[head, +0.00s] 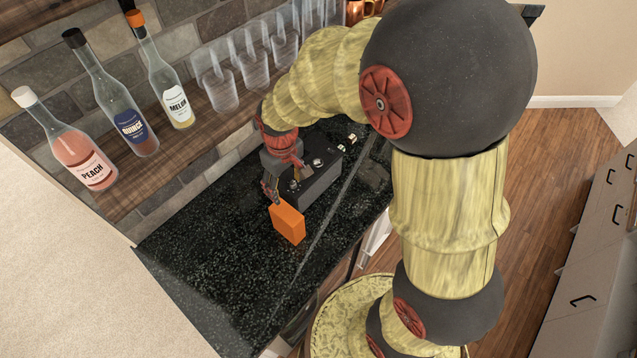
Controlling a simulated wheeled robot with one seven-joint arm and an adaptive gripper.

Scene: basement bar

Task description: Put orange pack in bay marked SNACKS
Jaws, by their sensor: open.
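The orange pack (288,223) is a plain orange block standing on the black speckled counter (215,275). My gripper (279,193) is open, just behind and above the pack in the head view. One fingertip appears close to the pack's upper left corner; I cannot tell whether it touches. The other finger is hard to make out against the dark box behind. No bay marked SNACKS can be read in this view; my arm covers much of the right side of the counter.
A dark box with knobs (318,183) stands right behind the pack, beside my gripper. A wooden shelf (190,143) above holds a peach bottle (75,150), a quince bottle (120,110), a melon bottle (168,85) and several glasses. The counter is clear left of the pack.

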